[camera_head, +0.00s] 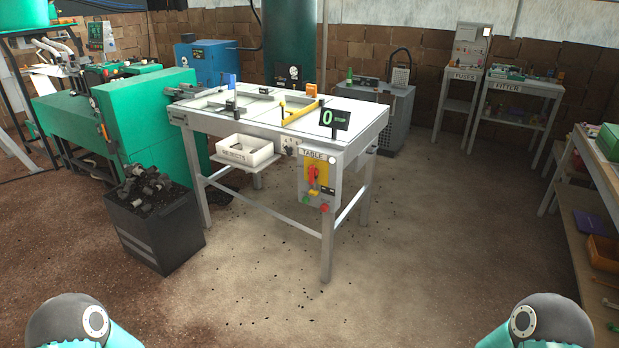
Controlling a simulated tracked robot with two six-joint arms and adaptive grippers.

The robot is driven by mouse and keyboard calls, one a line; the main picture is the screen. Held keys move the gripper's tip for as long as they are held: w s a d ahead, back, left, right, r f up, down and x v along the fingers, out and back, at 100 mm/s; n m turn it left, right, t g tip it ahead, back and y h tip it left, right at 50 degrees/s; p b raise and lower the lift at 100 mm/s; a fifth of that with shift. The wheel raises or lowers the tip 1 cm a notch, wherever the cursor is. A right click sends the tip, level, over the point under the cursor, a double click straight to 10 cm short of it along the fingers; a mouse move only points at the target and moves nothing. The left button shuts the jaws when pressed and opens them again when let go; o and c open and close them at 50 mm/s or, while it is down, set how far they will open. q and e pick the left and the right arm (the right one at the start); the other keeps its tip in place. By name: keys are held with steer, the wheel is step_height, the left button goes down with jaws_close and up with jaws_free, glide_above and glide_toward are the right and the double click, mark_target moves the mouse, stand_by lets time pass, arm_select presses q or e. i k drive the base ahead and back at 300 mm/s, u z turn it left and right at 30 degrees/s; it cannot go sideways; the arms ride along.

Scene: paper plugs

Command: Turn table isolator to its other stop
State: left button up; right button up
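The table isolator (313,176) is a red rotary handle on a yellow plate. It sits on a grey box under a TABLE label (313,154), on the near end of the white work table (230,117). The handle looks roughly upright; its exact stop is too small to tell. A green and a red button sit below it. No gripper is at the isolator. Only rounded parts of my two arms show at the bottom left and bottom right corners. Neither of my grippers is in view.
A dark bin of scrap (158,240) stands left of the table, before a green machine (150,110). A white tray (244,152) hangs under the tabletop. A shelf bench (597,160) runs along the right. The floor in front and to the right is clear apart from small specks.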

mark_target(313, 172)
steer(key=k, duration=0.6)
steer(key=u, duration=0.4)
steer(key=i, duration=0.7)
steer(key=u, duration=0.9)
steer(key=i, duration=1.35)
steer(key=z, duration=0.5)
steer(key=i, duration=1)
steer(key=z, duration=0.65)
steer(key=k, duration=0.9)
steer(key=z, duration=0.2)
steer(key=i, duration=0.35)
steer(key=u, duration=0.05)
